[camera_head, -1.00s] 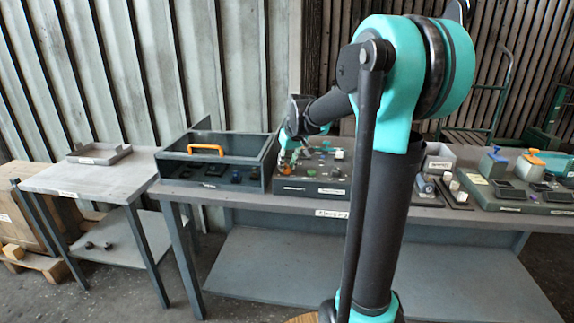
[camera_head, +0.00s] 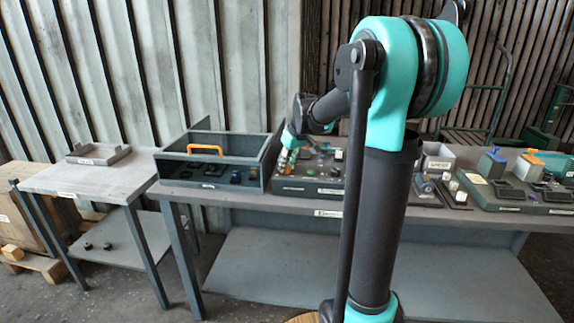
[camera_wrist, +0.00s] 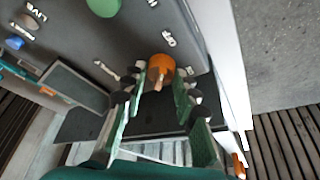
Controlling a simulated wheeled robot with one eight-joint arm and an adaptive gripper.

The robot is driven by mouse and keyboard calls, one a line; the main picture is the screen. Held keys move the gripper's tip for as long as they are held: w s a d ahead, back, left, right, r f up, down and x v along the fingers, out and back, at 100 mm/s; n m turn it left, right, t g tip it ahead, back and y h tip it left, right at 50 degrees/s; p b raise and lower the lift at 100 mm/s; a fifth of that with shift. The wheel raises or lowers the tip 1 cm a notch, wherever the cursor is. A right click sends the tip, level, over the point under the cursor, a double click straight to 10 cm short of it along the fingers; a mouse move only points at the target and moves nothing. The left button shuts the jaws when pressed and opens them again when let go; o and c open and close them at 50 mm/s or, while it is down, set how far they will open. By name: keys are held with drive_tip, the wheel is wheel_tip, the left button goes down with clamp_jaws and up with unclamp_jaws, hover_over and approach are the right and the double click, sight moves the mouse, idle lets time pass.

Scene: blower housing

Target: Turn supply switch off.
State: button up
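An orange knob with a protruding lever (camera_wrist: 161,70) sits on a dark grey panel (camera_wrist: 75,45) in the wrist view. White lettering that looks like OFF is printed beside it. My gripper (camera_wrist: 162,92) is open, with one green finger on each side of the knob's lever. I cannot tell whether either finger touches it. In the head view my gripper (camera_head: 287,160) is small and reaches the left part of the control panel (camera_head: 318,188) on the bench; the knob is not clear there.
A green button (camera_wrist: 103,6) and a blue knob (camera_wrist: 14,43) are on the panel. An open-topped dark box with an orange handle (camera_head: 205,149) stands just left of the panel. A grey tray (camera_head: 98,154) lies on the left table. More fixtures stand on the bench to the right.

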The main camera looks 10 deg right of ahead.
drive_tip(key=o, duration=0.4)
drive_tip(key=shift+c, duration=0.2)
drive_tip(key=v, duration=1.2)
drive_tip(key=s+d+f+m+h, duration=0.1)
drive_tip(key=s+f+m, duration=0.4)
drive_tip(key=s+f, duration=2.1)
drive_tip(key=shift+d+f+m+h, duration=0.35)
drive_tip(key=shift+f+h, duration=0.25)
drive_tip(key=shift+f, duration=0.15)
